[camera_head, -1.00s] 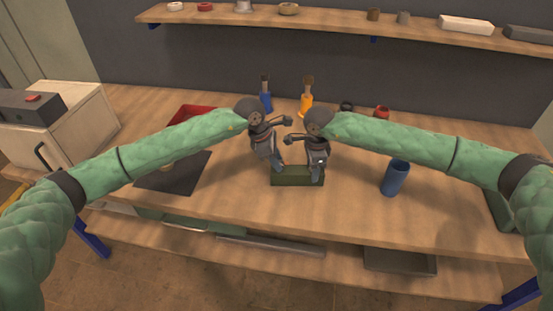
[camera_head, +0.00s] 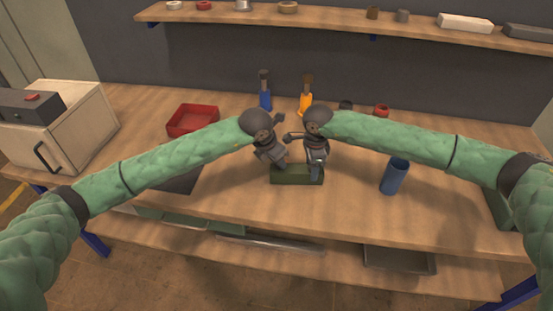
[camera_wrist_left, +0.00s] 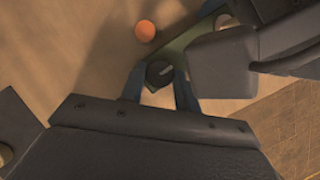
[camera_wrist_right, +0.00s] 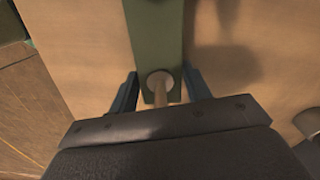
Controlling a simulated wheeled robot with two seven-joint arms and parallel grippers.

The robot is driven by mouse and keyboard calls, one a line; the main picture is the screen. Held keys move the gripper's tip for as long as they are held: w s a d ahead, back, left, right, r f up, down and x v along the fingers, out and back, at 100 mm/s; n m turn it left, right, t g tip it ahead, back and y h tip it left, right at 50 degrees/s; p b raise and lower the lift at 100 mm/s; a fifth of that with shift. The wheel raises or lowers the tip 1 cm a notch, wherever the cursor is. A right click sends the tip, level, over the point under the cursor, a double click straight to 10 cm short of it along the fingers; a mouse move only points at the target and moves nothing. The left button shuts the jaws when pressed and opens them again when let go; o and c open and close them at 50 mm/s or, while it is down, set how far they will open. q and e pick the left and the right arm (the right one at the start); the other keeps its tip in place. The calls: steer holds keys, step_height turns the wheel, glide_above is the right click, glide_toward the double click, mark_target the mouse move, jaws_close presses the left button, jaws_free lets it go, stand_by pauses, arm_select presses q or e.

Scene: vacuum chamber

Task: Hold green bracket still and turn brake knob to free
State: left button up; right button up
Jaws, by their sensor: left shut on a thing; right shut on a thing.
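The green bracket (camera_head: 297,176) lies on the wooden table in front of me. In the right wrist view the bracket (camera_wrist_right: 155,35) runs between the fingers of my right gripper (camera_wrist_right: 160,90), which is shut on its end. A pale round part (camera_wrist_right: 160,82) shows on that end. In the head view my right gripper (camera_head: 316,172) is at the bracket's right end. My left gripper (camera_head: 283,164) is over its left part. In the left wrist view the dark round brake knob (camera_wrist_left: 159,73) sits between the fingers of my left gripper (camera_wrist_left: 160,88), which is shut on it.
A blue cup (camera_head: 394,176) stands to the right. A red tray (camera_head: 193,120) and a dark mat (camera_head: 180,182) lie left, partly behind my left arm. Blue (camera_head: 265,95) and orange-handled (camera_head: 306,100) tools stand behind my grippers. An orange round thing (camera_wrist_left: 145,31) shows near the bracket.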

arm_select(q)
steer(key=shift+n, duration=0.3)
arm_select(e)
steer(key=shift+s+a, duration=0.15)
arm_select(q)
steer(key=o, duration=1)
steer(key=shift+r, duration=0.1)
steer(key=v, duration=1.2)
steer(key=shift+d, duration=0.1)
arm_select(e)
steer(key=o, duration=1.4)
